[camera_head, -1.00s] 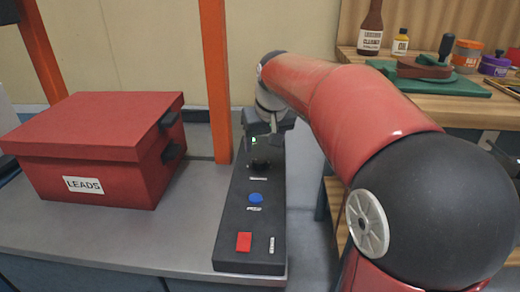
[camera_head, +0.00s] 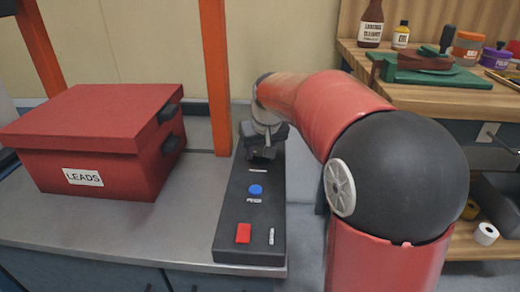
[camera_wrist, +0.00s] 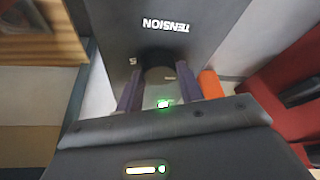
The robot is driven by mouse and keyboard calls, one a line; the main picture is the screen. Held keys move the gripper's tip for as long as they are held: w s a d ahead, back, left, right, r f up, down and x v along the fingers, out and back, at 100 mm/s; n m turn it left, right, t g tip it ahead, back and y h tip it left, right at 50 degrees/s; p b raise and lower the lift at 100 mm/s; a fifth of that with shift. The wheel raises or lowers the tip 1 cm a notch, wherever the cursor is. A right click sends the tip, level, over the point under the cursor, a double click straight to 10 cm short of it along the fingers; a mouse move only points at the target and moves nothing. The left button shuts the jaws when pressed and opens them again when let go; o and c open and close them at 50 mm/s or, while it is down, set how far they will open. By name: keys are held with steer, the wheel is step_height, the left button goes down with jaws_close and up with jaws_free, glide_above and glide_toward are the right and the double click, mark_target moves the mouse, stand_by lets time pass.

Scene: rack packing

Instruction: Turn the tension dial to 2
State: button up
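The tension dial (camera_wrist: 160,74) is a dark knob on the black control panel (camera_head: 231,218). In the wrist view it sits below an upside-down "TENSION" label (camera_wrist: 166,25), with small white marks around it. My gripper (camera_wrist: 160,86) has its two fingers apart, one on each side of the dial. I cannot tell whether they touch it. In the head view my gripper (camera_head: 262,152) is low over the far end of the panel and hides the dial. Where the dial points is not readable.
A red "LEADS" box (camera_head: 90,150) stands to the left, past an orange post (camera_head: 215,75). A wooden bench (camera_head: 440,99) with bottles and jars is at the right.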

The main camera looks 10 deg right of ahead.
steer(key=c, duration=0.4)
steer(key=m+h, duration=0.1)
steer(key=m, duration=0.3)
steer(key=shift+a+h, duration=0.15)
steer(key=shift+h, duration=0.25)
steer(key=m+g+h, duration=0.1)
steer(key=m, duration=0.3)
steer(key=shift+w+m, duration=0.1)
steer(key=shift+m, duration=0.5)
steer(key=o, duration=1)
steer(key=shift+h, duration=0.3)
